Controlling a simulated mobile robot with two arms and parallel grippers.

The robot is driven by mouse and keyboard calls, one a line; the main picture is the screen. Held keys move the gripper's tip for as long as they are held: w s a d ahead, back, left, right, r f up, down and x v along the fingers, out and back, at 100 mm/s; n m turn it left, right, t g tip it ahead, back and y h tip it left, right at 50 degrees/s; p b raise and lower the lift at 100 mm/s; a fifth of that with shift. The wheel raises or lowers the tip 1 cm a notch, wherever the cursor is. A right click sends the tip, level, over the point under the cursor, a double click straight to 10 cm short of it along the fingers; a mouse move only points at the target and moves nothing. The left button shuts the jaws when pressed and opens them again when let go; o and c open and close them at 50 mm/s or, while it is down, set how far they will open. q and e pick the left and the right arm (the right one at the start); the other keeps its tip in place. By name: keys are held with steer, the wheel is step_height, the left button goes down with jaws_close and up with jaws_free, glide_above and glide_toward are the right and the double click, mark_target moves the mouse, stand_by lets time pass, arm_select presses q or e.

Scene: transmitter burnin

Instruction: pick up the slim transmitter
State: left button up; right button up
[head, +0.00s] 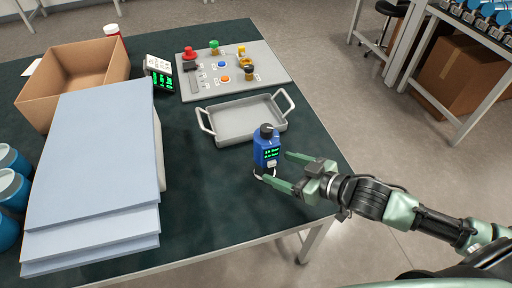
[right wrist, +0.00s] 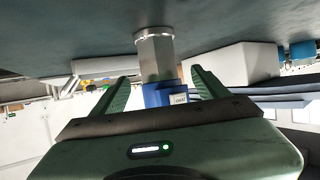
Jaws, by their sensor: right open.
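The slim transmitter (head: 267,150) is a small blue upright device with a black knob on top and a lit green display. It stands on the dark table near its right edge, just in front of the grey tray. My right gripper (head: 277,167) is open, with its fingers reaching to either side of the transmitter's lower part. In the right wrist view the transmitter's blue body and silver part (right wrist: 156,58) show between the two open fingers (right wrist: 160,82). I cannot tell whether either finger touches it. My left gripper is out of view.
An empty grey two-handled tray (head: 243,137) lies behind the transmitter. A control panel (head: 265,91) with coloured buttons and a black display unit (head: 160,74) stand farther back. Stacked pale blue sheets (head: 92,165) and a cardboard box (head: 92,60) fill the left. Table between stack and transmitter is clear.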

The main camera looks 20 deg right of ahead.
steer(key=shift+x, duration=0.8)
steer(key=shift+w+a+f, duration=0.15)
steer(key=shift+w+a, duration=0.05)
steer(key=shift+w, duration=0.15)
steer(key=x, duration=0.3)
steer(key=shift+w+a+f, duration=0.1)
steer(key=shift+w+f, duration=0.15)
steer(key=shift+w+a+f, duration=0.2)
steer(key=shift+w, duration=0.05)
steer(key=c, duration=1.1)
steer(key=shift+r, duration=0.15)
steer(key=c, duration=0.3)
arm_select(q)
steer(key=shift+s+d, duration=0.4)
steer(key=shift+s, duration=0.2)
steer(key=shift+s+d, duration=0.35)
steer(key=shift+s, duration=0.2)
